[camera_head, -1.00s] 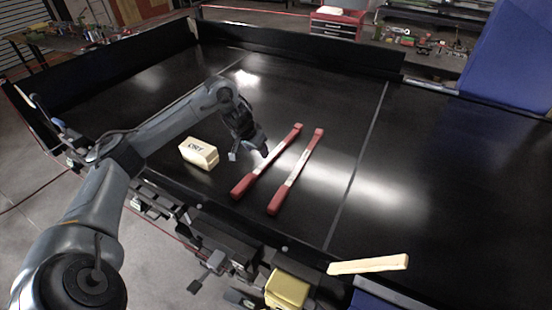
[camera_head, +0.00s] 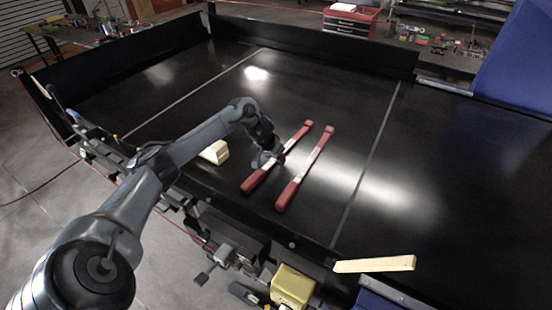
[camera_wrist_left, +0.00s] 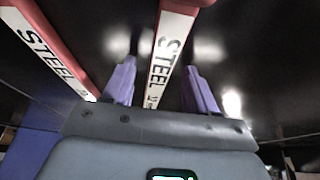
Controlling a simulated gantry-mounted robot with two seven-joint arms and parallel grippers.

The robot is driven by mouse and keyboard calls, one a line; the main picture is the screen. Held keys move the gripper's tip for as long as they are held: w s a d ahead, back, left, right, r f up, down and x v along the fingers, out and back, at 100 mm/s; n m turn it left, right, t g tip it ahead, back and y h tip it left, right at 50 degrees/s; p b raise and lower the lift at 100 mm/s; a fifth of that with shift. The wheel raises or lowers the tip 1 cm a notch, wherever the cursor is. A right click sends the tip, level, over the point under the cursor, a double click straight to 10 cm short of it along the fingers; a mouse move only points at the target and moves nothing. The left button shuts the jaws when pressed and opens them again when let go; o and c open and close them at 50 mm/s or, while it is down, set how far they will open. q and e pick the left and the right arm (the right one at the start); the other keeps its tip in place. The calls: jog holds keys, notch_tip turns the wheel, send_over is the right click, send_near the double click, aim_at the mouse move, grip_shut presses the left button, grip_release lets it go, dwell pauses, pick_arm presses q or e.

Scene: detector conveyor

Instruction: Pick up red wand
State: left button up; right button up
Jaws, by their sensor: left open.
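Two red wands with white labelled middles lie side by side on the black conveyor: the left wand (camera_head: 293,140) and the right wand (camera_head: 306,167). My left gripper (camera_head: 268,163) is low at the middle of the left wand and hides part of it. In the left wrist view, the open fingers (camera_wrist_left: 161,90) stand on either side of a wand (camera_wrist_left: 167,52) marked "STEEL". I cannot tell whether they touch it. The other wand (camera_wrist_left: 45,50) lies outside the fingers, to the left. My right gripper is not in view.
A cream block (camera_head: 216,152) lies left of the gripper, partly hidden by my arm. A pale bar (camera_head: 374,264) and a yellow box (camera_head: 292,286) are at the front edge. A black wall (camera_head: 320,42) bounds the back. The belt right of the wands is clear.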

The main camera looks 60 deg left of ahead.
pick_arm(q)
jog(key=c, duration=1.1)
grip_shut()
jog(key=shift+r, duration=0.15)
